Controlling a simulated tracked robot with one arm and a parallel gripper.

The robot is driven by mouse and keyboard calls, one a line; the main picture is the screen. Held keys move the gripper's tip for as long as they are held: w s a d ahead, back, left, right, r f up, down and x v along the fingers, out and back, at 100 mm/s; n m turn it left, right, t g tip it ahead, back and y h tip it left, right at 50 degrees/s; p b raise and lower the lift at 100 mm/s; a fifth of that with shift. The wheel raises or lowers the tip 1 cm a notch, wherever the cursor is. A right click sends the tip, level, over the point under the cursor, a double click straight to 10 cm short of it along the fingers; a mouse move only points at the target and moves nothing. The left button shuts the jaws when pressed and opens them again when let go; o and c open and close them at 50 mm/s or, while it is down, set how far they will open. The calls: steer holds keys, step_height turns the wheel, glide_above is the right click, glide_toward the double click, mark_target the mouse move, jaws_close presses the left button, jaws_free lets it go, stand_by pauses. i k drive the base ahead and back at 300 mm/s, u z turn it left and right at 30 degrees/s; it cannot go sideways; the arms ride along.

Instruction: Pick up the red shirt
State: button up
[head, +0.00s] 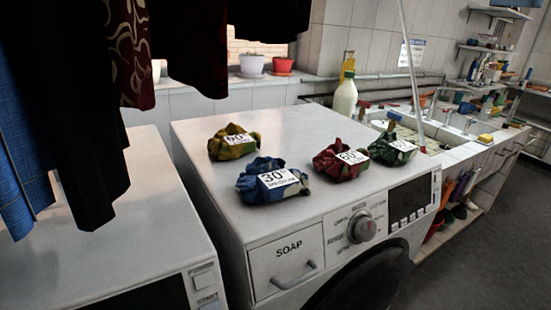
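The red shirt (335,163) is a crumpled bundle with a white label that appears to read 60. It lies on top of the white washing machine (225,190), toward the right, close to its front edge. A green bundle (389,149) with a white label lies just right of it. A blue bundle (258,186) labelled 30 lies to its left, and a yellow bundle (227,147) lies behind the blue one. My gripper is not in view.
Dark hanging clothes (75,100) fill the upper left. A second white appliance (150,215) stands at left. A white bottle (345,98) stands behind the machine. A sink counter (455,150) with a pole (409,60) lies at right. Floor shows clear at lower right.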

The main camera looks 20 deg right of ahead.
mark_target(342, 164)
steer(key=u, duration=0.1)
steer(key=i, duration=0.1)
steer(key=u, duration=2.45)
steer(key=k, duration=1.95)
steer(key=z, duration=1.6)
steer(key=i, duration=1)
